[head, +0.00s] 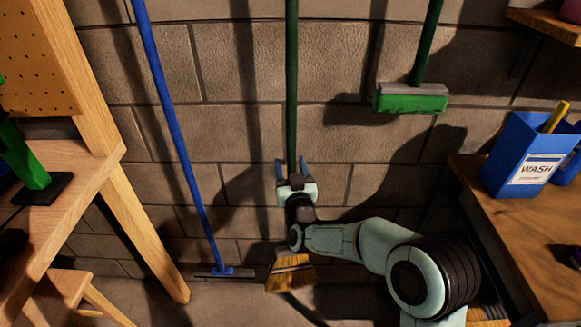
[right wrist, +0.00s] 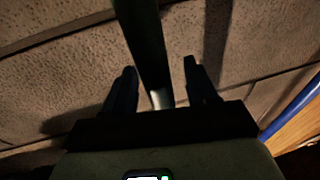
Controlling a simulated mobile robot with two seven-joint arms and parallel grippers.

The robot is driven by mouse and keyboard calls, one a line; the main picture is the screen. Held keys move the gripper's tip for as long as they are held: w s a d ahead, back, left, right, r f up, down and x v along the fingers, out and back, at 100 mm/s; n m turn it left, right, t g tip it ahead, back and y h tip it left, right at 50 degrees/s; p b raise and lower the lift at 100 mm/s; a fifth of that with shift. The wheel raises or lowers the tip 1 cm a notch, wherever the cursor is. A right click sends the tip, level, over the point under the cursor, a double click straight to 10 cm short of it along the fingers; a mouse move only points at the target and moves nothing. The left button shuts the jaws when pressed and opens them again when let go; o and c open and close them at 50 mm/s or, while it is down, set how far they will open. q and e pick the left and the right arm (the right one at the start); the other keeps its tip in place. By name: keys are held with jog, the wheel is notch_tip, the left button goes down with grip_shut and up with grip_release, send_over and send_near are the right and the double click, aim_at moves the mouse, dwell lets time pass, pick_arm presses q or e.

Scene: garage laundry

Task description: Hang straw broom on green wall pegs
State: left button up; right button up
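The straw broom has a long dark green handle (head: 291,80) that stands upright against the block wall, and tan bristles (head: 290,273) near the floor. My right gripper (head: 292,170) is at the lower part of the handle, with one finger on each side. In the right wrist view the handle (right wrist: 148,45) passes between the fingers, and gaps show beside it, so the gripper looks open. My right wrist hides the handle just above the bristles. The green wall pegs are not visible, and the top of the handle is cut off. My left gripper is not in view.
A blue-handled floor tool (head: 178,135) leans on the wall at left. A green brush (head: 410,98) hangs at upper right. A wooden bench and frame (head: 140,215) stand at left. A wooden table (head: 480,195) at right bears a blue WASH box (head: 520,150).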

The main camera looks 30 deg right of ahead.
jog(key=shift+f, duration=0.15)
jog(key=shift+s+a, duration=0.15)
jog(key=shift+s, duration=0.2)
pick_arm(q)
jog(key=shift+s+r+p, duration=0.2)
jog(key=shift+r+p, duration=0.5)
pick_arm(e)
jog(key=v, duration=1.2)
jog(key=shift+s, duration=0.3)
jog(key=shift+a, duration=0.1)
